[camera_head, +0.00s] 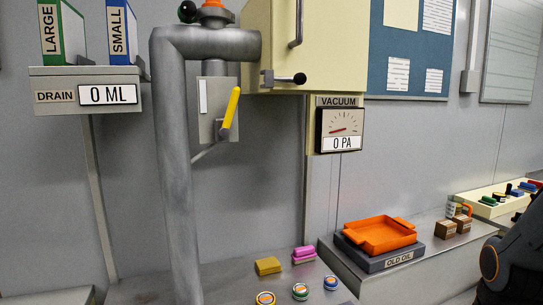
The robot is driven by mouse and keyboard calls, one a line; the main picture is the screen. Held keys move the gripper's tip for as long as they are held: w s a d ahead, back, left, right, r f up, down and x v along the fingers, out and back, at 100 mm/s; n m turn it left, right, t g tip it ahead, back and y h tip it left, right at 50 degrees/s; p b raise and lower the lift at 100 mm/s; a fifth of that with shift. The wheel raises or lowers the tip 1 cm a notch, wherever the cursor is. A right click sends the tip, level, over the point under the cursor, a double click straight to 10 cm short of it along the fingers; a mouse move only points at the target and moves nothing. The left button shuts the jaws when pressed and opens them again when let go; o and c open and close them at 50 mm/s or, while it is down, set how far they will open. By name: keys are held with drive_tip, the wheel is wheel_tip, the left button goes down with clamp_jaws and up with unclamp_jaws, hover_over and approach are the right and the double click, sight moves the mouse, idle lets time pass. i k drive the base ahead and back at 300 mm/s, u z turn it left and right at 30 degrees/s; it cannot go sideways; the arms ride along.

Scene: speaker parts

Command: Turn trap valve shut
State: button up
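A yellow lever (232,106) sits tilted on the front of a grey box (205,120) beside the thick grey pipe (178,180). A fitting with an orange part (212,4) stands on the pipe's top bend and is cut off by the top edge. A black ball knob (187,11) is at its left. No label shows which of these is the trap valve. A dark part of my arm shows at the right edge. My gripper is not in view.
A drain display (108,95) reads 0 ML; a vacuum gauge (341,130) reads 0 PA. The cream cabinet (330,40) overhangs right of the pipe. Sponges (268,266) and small round tins (300,291) lie on the bench.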

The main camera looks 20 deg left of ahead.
sight(224, 131)
drive_tip(key=u, duration=2.05)
